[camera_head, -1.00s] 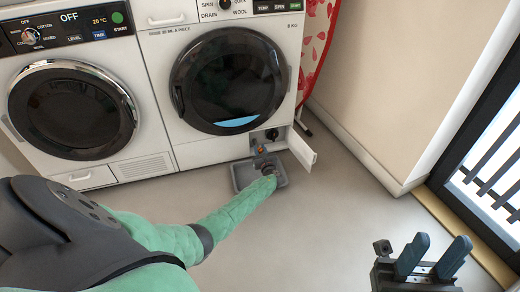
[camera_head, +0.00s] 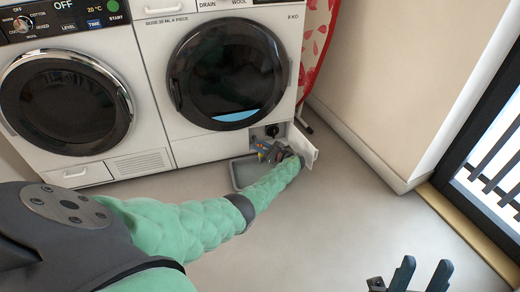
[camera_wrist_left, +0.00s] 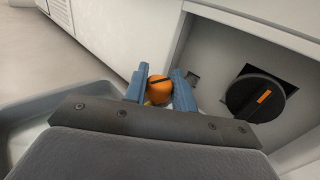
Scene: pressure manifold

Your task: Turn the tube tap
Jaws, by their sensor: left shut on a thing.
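The orange tube tap (camera_wrist_left: 159,89) shows in the left wrist view as a round knob with a dark slot. My left gripper (camera_wrist_left: 160,88) has its two blue fingers on either side of the tap and is shut on it. In the head view my left gripper (camera_head: 268,151) is at the open service hatch low on the right washing machine (camera_head: 226,75); the tap is a tiny orange spot there, mostly hidden by the hand. My right gripper (camera_head: 418,275) is open and empty at the lower right, partly cut off by the frame.
A black filter knob with an orange mark (camera_wrist_left: 256,97) sits right of the tap inside the hatch. The hatch door (camera_head: 303,146) stands open to the right. A grey tray (camera_head: 236,176) lies on the floor below. The floor at right is clear.

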